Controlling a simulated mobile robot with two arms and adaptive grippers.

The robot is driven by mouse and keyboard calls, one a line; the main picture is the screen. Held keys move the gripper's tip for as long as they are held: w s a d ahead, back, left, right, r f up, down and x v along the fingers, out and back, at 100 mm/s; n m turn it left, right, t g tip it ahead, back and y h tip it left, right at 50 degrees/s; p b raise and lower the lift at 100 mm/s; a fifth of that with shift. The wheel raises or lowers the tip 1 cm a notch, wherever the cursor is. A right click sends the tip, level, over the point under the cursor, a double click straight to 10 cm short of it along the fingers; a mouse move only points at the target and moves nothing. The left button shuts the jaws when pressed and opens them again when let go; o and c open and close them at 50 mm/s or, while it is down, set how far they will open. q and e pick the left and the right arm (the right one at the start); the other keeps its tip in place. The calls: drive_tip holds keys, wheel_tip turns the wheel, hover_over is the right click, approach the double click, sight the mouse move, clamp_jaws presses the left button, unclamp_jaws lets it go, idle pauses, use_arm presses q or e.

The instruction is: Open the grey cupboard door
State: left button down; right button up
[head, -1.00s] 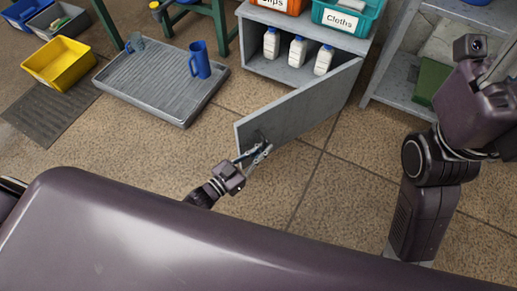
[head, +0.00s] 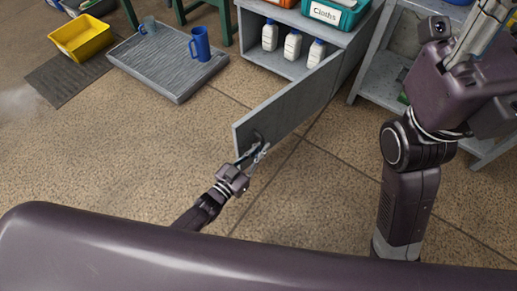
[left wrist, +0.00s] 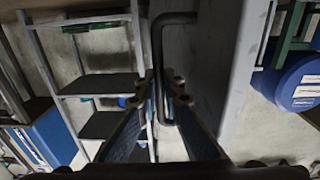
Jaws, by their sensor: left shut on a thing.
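The grey cupboard (head: 262,59) stands at the top middle of the head view, with white bottles (head: 292,46) visible inside. Its grey door (head: 287,103) is swung wide out toward me, and it fills the middle of the left wrist view (left wrist: 200,75). My left gripper (head: 254,153) is shut on the dark bar handle (left wrist: 158,60) near the door's free edge. The fingers partly hide the handle in the head view. My right arm is raised at the right, and its gripper (head: 482,32) is partly cut off by the top edge.
A grey ribbed tray (head: 150,72) with a blue jug (head: 199,44) lies left of the cupboard. A yellow tub (head: 82,38) is beyond it. A grey shelf unit (head: 372,78) stands right of the door. The floor around the door is clear.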

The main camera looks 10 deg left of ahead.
use_arm(q)
drive_tip(key=shift+w+d+r, duration=0.1)
drive_tip(key=shift+w+d, duration=0.05)
drive_tip(key=shift+d, duration=0.05)
drive_tip(key=c, duration=2.4)
unclamp_jaws()
drive_tip(key=shift+o, duration=0.3)
drive_tip(key=shift+d, duration=0.1)
drive_tip(key=v, duration=1.2)
drive_tip(key=shift+c, duration=0.7)
